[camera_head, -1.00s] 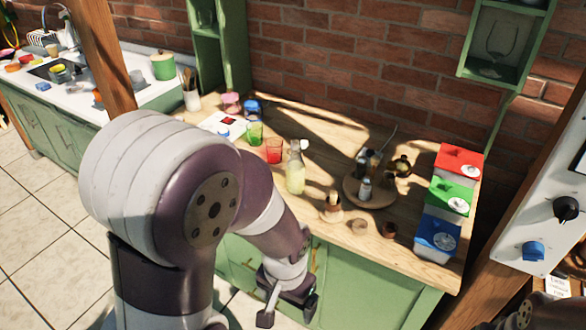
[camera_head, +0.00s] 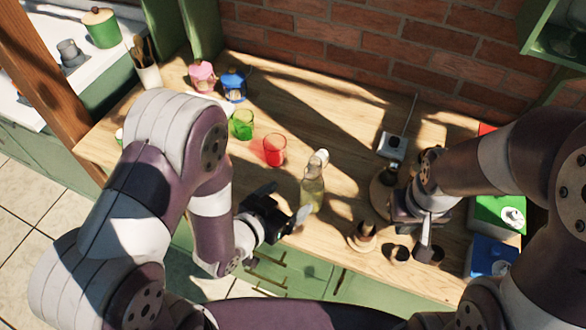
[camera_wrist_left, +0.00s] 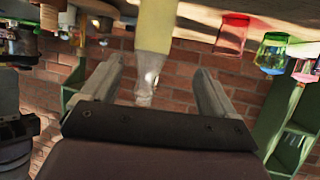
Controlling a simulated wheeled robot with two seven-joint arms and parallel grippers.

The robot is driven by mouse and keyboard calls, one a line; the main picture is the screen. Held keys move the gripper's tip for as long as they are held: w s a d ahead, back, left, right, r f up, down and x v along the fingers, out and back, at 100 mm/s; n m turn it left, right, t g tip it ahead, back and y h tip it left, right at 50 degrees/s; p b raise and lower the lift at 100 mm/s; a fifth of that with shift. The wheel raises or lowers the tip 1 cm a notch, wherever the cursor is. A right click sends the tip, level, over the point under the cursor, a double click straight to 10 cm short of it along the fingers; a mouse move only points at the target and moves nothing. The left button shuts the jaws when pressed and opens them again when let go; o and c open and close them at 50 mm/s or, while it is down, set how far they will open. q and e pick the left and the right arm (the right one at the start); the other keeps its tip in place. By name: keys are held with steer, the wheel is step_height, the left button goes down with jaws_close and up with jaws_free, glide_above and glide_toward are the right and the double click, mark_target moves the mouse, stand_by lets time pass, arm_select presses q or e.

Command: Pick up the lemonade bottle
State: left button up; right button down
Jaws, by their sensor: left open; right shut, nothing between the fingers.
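The lemonade bottle (camera_head: 313,188) stands upright near the front edge of the wooden table, pale yellow with a clear neck and a white top. My left gripper (camera_head: 287,202) is open just to the left of the bottle, its fingers pointing towards it. In the left wrist view, which is upside down, the bottle (camera_wrist_left: 152,35) appears between the two open fingers (camera_wrist_left: 160,85), not gripped. My right gripper (camera_head: 424,240) is shut and empty over the right part of the table, near the small pots. It partly hides the round wooden tray (camera_head: 380,194).
A red glass (camera_head: 274,150) and a green glass (camera_head: 241,125) stand left of and behind the bottle. A small brown pot (camera_head: 362,237) stands to its right. Green (camera_head: 490,212) and blue (camera_head: 492,256) boxes are at the right end. The table middle behind the bottle is clear.

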mark_target(305, 188)
arm_select(q)
steer(key=d, duration=0.3)
steer(key=shift+w+d, duration=0.15)
steer(key=w, duration=0.1)
steer(key=w+f, duration=0.1)
steer(key=w, duration=0.1)
steer(key=w+f, duration=0.1)
steer(key=shift+w+d+f+p, duration=0.15)
steer(key=shift+w+d+p, duration=0.2)
steer(key=shift+w+d, duration=0.05)
steer(key=x, duration=0.2)
steer(key=p+x, duration=0.1)
steer(key=x, duration=0.1)
steer(key=shift+d+f, duration=0.2)
steer(key=shift+d, duration=0.25)
steer(key=shift+w+a+f, duration=0.1)
steer(key=shift+w+f, duration=0.05)
steer(key=shift+w, duration=0.1)
steer(key=shift+s, duration=0.15)
steer(key=c, duration=1.3)
steer(key=shift+c, duration=1)
arm_select(e)
steer(key=shift+s+d+r, duration=0.25)
steer(key=shift+s+r, duration=0.15)
steer(key=shift+r, duration=0.05)
steer(key=shift+s+d+r, duration=0.2)
steer(key=shift+s+r, duration=0.15)
steer(key=shift+r, duration=0.1)
